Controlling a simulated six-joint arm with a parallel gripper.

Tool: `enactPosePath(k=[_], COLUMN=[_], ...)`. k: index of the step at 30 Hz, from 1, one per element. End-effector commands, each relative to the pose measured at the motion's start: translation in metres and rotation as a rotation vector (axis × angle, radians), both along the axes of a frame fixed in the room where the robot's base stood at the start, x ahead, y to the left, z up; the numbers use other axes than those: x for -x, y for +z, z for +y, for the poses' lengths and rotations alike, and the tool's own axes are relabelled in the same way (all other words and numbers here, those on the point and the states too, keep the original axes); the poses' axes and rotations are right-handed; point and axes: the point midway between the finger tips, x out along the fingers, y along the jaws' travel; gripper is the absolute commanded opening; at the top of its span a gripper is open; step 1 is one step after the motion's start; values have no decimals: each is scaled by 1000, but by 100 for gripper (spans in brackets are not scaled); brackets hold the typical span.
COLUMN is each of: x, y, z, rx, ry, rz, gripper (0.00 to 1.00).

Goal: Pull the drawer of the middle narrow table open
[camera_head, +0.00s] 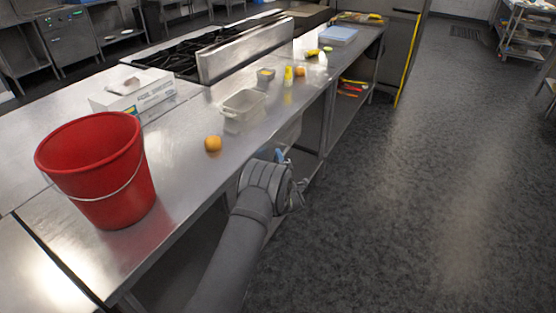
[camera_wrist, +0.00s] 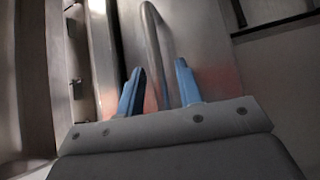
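The middle narrow table (camera_head: 258,128) is a steel counter running away from me. Under its right edge, a pale grey panel, likely the drawer front (camera_head: 290,133), shows just beyond my arm. In the wrist view the steel drawer front (camera_wrist: 205,45) fills the middle, with a curved metal bar handle (camera_wrist: 152,40). My gripper (camera_wrist: 160,67) has its two blue fingers apart, one on either side of the handle. I cannot tell whether they touch it. In the head view my gripper is mostly hidden behind my wrist, with a little blue showing. The drawer's opening is not clearly visible.
A red bucket (camera_head: 98,170), an orange (camera_head: 213,143), a clear container (camera_head: 243,104) and a white box (camera_head: 135,90) stand on the counters. A stove (camera_head: 190,55) lies beyond. A lower shelf (camera_head: 345,100) holds coloured items. The floor (camera_head: 420,190) to the right is clear.

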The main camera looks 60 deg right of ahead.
Motion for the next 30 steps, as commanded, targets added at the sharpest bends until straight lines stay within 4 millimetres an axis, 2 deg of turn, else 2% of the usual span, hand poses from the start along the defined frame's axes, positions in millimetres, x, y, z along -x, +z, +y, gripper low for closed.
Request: enactPosePath(k=[1,4,5,13,17,23,30], x=[0,0,0,2,11,46,110], y=[0,0,0,0,0,0,0], z=[0,0,0,0,0,-1,-1], rx=[0,0,0,0,0,-1,0], ry=[0,0,0,0,-1,-5,-6], rz=[0,0,0,0,0,0,1], gripper=[22,3,0,0,0,0,0])
